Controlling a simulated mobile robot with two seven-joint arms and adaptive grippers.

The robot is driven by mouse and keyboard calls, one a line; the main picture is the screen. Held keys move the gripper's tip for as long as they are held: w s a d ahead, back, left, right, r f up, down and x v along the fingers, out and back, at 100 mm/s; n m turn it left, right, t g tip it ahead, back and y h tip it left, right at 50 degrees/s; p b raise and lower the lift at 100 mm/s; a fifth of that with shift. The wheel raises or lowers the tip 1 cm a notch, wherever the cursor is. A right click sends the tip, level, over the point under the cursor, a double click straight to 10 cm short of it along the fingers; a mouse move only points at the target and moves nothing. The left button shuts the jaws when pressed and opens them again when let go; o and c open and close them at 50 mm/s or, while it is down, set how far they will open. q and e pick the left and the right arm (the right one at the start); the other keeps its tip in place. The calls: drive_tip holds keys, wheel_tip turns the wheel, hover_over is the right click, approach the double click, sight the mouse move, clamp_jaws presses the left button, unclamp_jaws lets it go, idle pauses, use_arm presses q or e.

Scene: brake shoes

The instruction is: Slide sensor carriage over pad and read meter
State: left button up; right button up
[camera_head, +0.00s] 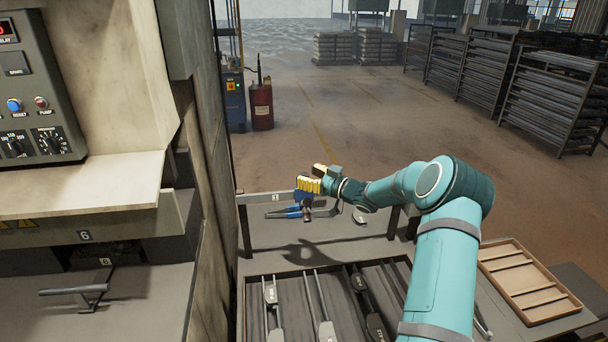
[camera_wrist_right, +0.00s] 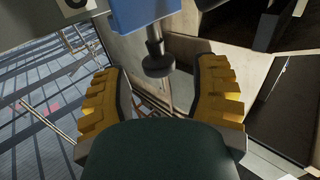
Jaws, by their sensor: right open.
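My right gripper (camera_head: 315,180), with yellow finger pads, is open near the rail at the back of the grey bench. Its two fingers (camera_wrist_right: 160,92) show apart in the right wrist view. A blue block (camera_wrist_right: 140,12) with a dark stem and round knob (camera_wrist_right: 158,65) shows beyond and between them; the fingers do not grip it. It may be the sensor carriage, but I cannot be sure. In the head view a blue part (camera_head: 306,196) shows just below the gripper, partly hidden by it. I cannot make out a pad or a meter reading. My left gripper is not in view.
Blue-handled tools (camera_head: 288,211) lie on the bench behind a tray (camera_head: 245,300) of long metal parts. A wooden compartment tray (camera_head: 525,285) is at right. A machine with a control panel (camera_head: 35,90) stands at left, its wall close to the bench.

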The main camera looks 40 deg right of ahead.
drive_tip(key=v, duration=1)
drive_tip(key=shift+s+a, duration=0.1)
